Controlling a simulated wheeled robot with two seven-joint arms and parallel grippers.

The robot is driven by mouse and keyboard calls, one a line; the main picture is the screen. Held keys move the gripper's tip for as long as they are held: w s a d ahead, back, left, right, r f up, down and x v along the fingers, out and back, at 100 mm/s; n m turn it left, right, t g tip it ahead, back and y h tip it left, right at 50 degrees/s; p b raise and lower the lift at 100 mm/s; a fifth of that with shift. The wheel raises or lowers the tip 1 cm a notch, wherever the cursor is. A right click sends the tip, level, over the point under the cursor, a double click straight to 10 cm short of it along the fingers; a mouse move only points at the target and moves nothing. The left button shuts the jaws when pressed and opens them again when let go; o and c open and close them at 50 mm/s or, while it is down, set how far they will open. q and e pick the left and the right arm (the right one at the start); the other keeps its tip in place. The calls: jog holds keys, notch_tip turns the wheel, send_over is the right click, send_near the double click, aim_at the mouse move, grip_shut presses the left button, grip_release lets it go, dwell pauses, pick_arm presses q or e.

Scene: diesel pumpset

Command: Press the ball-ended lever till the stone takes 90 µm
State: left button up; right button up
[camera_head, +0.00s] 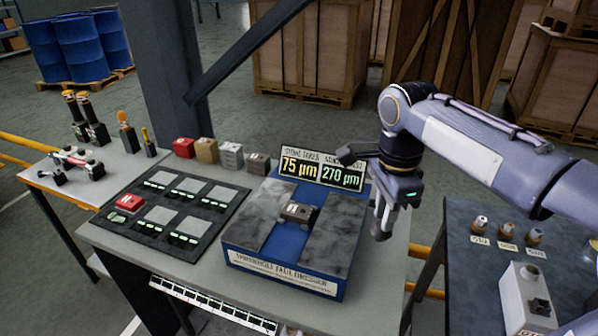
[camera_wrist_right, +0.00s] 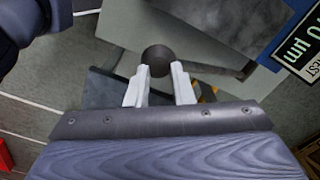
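The blue machine (camera_head: 232,236) on the bench has two mottled grey slabs and a small metal block (camera_head: 298,212) between them. Its display (camera_head: 301,170) reads 75 µm in yellow, beside 270 µm in green. In the right wrist view, the lever's dark ball (camera_wrist_right: 157,58) is at my right gripper's (camera_wrist_right: 160,70) fingertips, and its rod (camera_wrist_right: 215,70) runs right. The fingers are apart; the ball looks slightly beyond their tips, and I cannot tell whether they touch. In the head view my right gripper (camera_head: 384,222) is beside the machine's right edge and the ball is hidden. My left gripper is out of view.
Left of the machine lies a dark panel (camera_head: 203,243) with grey pads and a red block (camera_head: 130,202). Several small blocks (camera_head: 231,155) line the bench's back. A dark table (camera_head: 465,285) stands right, past a gap with a yellow rail.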

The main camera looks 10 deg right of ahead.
jog(key=shift+s+f+b, duration=0.1)
jog(key=shift+f+b, duration=0.4)
jog(key=shift+f, duration=0.5)
jog(key=shift+s+a+f+b, duration=0.2)
jog(key=shift+s+f+b, duration=0.15)
jog(key=shift+f+b, duration=0.4)
jog(key=shift+s+a+f+b, duration=0.3)
jog(key=shift+f+b, duration=0.2)
jog(key=shift+f, duration=0.4)
jog(key=shift+s+a+f+b, duration=0.15)
jog(key=shift+s+f+b, duration=0.2)
jog(key=shift+f+b, duration=0.4)
jog(key=shift+f, duration=0.1)
jog(key=r+p, duration=0.4)
jog(key=w+d+r+p, duration=0.1)
jog(key=r+p, duration=0.3)
jog(key=p, duration=0.1)
jog(key=w+r+p, duration=0.1)
jog(key=r+p, duration=0.3)
jog(key=p, duration=0.1)
jog(key=shift+w+d+r, duration=0.25)
jog(key=shift+r, duration=0.15)
jog(key=shift+f, duration=0.1)
